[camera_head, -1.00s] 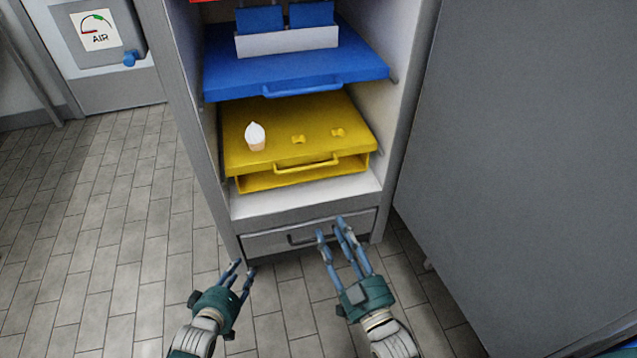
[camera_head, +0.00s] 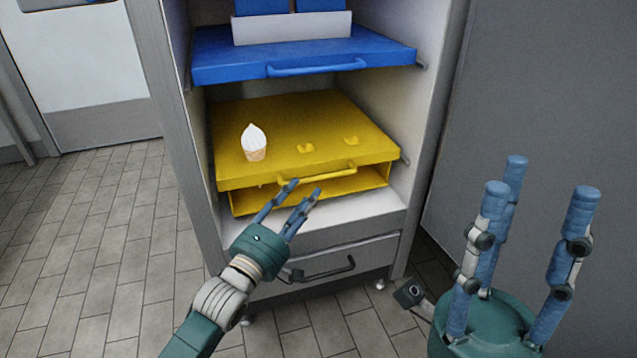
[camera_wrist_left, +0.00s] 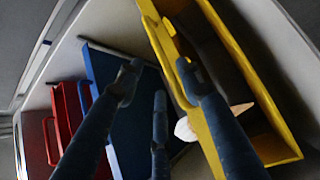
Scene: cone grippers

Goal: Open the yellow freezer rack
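The yellow freezer rack (camera_head: 290,115) is a shelf with a front handle (camera_head: 335,171), in the cabinet below the blue rack. A white-topped cone (camera_head: 254,142) stands upright at its left side. My left gripper (camera_head: 303,187) is open, with its fingertips at the left part of the yellow handle; contact is unclear. In the left wrist view the yellow rack (camera_wrist_left: 238,60) is at the right, and one finger overlaps its handle (camera_wrist_left: 184,76). The cone's white top (camera_wrist_left: 184,130) is partly hidden there. My right gripper (camera_head: 540,188) is open and empty, in front of the grey panel.
The blue rack (camera_head: 320,48) with its own handle is above. A lower grey drawer (camera_head: 345,250) with a dark handle is below. A grey wall panel (camera_head: 550,80) stands right. Floor (camera_head: 100,240) is free at left.

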